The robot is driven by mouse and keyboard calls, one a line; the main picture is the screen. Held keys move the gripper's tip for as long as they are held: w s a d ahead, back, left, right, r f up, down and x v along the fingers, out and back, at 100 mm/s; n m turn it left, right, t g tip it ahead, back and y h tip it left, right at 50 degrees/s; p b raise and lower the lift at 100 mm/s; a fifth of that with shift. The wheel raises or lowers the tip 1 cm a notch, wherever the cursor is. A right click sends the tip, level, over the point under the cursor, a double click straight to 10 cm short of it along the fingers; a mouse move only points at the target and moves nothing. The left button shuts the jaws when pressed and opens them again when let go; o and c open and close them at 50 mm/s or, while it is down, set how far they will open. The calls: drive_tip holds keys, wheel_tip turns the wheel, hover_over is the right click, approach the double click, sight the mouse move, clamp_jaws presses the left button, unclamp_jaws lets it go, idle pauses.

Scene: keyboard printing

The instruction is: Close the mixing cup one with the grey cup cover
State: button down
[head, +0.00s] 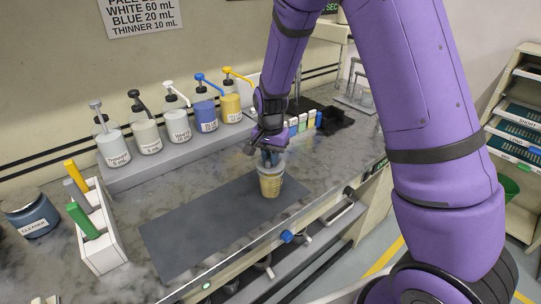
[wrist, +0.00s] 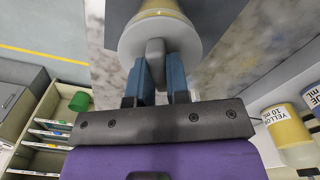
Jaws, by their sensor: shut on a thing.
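The mixing cup (head: 271,186), pale yellow with printed markings, stands upright on the dark grey mat (head: 205,232). My gripper (head: 269,157) is directly above the cup. In the wrist view my gripper (wrist: 158,70) has its blue fingers shut on the knob of the grey cup cover (wrist: 131,44). The round cover is over the cup's mouth, and only a little of the cup (wrist: 160,12) shows beyond it. I cannot tell whether the cover is fully seated on the rim or slightly above it.
Several pump bottles (head: 177,124) stand on a raised ledge behind the mat. A white holder (head: 99,255) with coloured sticks and a cleaner jar (head: 31,217) are at the left. Small coloured-cap bottles (head: 303,122) and a black tray (head: 334,122) are behind my gripper. The mat's left side is clear.

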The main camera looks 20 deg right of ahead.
drive_tip(key=shift+f, duration=0.4)
idle(0.5)
drive_tip(key=shift+f, duration=0.25)
drive_tip(key=c, duration=1)
unclamp_jaws()
drive_tip(key=shift+r, duration=3)
wheel_tip(320, 180, up, 11)
drive_tip(key=shift+f, duration=0.1)
